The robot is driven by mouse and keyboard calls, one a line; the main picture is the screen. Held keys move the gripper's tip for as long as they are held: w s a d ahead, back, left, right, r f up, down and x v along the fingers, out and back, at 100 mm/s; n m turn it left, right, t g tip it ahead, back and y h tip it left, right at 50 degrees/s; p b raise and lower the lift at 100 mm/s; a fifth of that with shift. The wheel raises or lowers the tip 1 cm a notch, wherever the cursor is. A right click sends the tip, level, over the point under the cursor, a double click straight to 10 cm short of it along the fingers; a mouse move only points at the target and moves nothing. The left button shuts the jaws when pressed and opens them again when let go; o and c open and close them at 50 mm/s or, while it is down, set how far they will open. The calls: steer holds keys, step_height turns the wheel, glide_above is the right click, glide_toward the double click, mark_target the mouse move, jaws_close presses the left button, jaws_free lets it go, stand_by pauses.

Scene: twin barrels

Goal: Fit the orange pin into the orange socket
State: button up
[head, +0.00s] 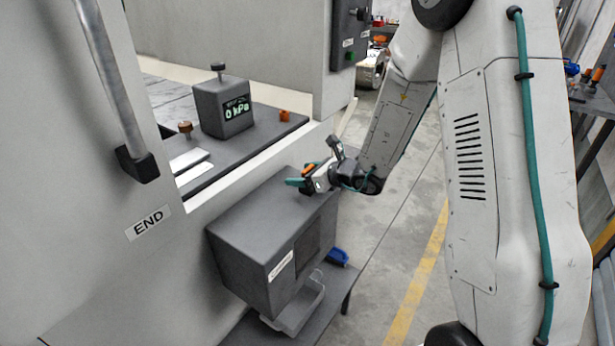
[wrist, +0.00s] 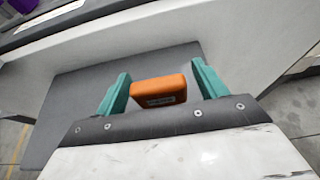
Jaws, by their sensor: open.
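My gripper (head: 295,182) is low over the top of the grey box in the head view. In the wrist view its two teal fingers stand apart, so the gripper (wrist: 160,73) is open. An orange block (wrist: 158,91) with a small label shows between the fingers; I cannot tell whether it is part of my gripper. A small orange piece (head: 284,116) stands on the bench near its front edge, apart from my gripper. It is too small to tell whether it is the pin or the socket.
The grey box (head: 238,262) stands below the bench, above a clear tray (head: 296,312). A dark gauge block (head: 221,107) reading 0 kPa and a brown knob (head: 185,127) are on the bench (head: 247,147). A blue bin (head: 338,256) is beside the box.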

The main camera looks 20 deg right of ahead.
steer(key=c, duration=1.1)
steer(key=shift+r, duration=0.1)
